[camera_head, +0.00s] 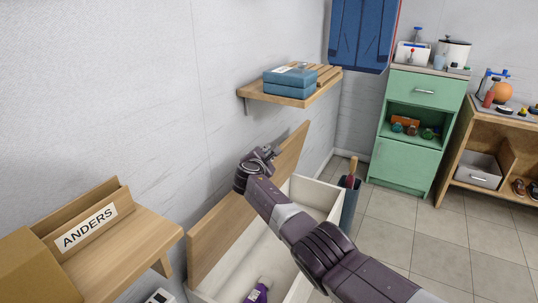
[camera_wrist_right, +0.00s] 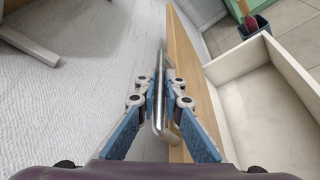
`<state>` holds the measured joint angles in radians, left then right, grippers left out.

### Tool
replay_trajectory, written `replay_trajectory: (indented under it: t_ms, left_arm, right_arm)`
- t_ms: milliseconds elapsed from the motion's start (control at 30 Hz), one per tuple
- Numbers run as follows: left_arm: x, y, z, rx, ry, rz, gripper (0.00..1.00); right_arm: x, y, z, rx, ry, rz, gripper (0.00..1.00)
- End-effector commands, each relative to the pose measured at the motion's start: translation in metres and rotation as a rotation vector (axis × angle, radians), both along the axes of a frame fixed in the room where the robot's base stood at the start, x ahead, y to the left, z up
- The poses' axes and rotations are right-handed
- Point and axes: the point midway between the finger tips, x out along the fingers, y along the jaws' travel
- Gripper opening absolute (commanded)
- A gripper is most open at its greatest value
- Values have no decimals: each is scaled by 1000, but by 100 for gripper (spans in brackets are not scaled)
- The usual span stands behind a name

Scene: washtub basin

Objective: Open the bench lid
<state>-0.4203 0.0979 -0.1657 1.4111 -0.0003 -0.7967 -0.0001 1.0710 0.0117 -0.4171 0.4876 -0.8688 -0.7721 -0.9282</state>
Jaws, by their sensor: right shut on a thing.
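The bench is a white box (camera_head: 318,188) against the wall, with its inside exposed. Its wooden lid (camera_head: 218,232) stands raised, close to upright, along the wall side. In the right wrist view the lid (camera_wrist_right: 188,75) shows edge-on beside the white box. My right gripper (camera_head: 257,158) is at the lid's upper part, and my arm hides some of the lid and box. In the right wrist view its blue-padded fingers (camera_wrist_right: 162,82) are shut on the metal bar handle (camera_wrist_right: 158,105) of the lid. My left gripper is not in view.
A purple bottle (camera_head: 258,291) lies inside the bench. A wall shelf (camera_head: 300,97) with blue boxes (camera_head: 289,81) hangs above. A dark bin (camera_head: 350,200) stands beyond the bench. Tiled floor is clear at right.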

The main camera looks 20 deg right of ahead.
Motion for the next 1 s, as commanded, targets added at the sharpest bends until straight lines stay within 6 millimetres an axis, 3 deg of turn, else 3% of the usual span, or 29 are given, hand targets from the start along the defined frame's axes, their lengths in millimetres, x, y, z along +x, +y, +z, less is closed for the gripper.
replay_trajectory:
  t_ms: [267, 300, 433, 1000]
  left_arm:
    - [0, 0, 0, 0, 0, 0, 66]
    - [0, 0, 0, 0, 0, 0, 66]
    - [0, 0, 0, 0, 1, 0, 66]
    - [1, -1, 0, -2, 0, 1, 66]
  right_arm:
    - [0, 1, -1, 2, 1, 2, 0]
    - [0, 1, -1, 2, 1, 2, 12]
    - [0, 1, -1, 2, 0, 1, 26]
    - [-10, 7, 1, 1, -1, 0, 26]
